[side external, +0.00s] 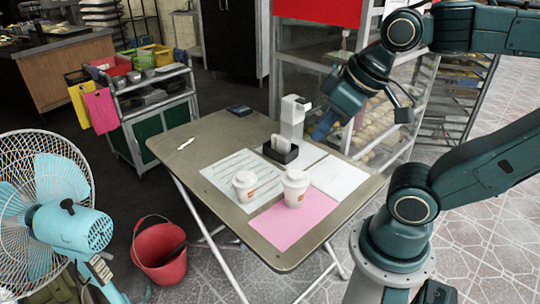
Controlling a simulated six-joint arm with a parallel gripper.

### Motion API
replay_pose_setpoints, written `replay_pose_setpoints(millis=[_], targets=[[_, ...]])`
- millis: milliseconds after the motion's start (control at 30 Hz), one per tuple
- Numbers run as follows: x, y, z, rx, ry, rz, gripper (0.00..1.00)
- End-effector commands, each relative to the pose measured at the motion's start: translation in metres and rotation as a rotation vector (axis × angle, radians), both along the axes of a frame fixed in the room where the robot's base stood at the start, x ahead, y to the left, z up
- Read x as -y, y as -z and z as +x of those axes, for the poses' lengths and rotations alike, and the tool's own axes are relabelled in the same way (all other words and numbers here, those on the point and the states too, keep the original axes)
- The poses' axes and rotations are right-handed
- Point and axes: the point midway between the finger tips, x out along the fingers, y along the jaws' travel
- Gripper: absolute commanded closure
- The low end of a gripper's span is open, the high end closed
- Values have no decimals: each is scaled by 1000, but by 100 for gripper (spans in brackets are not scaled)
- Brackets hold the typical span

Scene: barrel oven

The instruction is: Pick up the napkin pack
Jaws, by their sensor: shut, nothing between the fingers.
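No thing on the folding table (180,150) is plainly a napkin pack at this size. A small black holder (281,157) with pale upright pieces (280,143) stands near the table's middle; these may be napkins, but I cannot tell. A tall white box-like thing (293,116) stands right behind it. My gripper (322,129) is shut and empty, pointing down and left over the table's far right side. It is just right of the white box; whether they touch is unclear.
A small dark item (239,111) lies at the far edge. A rack (345,80) stands close behind; the table's left part is mostly clear.

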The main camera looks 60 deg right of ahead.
Motion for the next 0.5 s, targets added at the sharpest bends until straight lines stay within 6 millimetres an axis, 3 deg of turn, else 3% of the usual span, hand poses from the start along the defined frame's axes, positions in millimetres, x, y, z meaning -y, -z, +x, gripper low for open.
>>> replay_pose_setpoints(millis=[67, 300, 500], targets=[[0, 0, 0, 0, 0, 0, 100], [0, 0, 0, 0, 0, 0, 55], [0, 0, 0, 0, 0, 0, 54]])
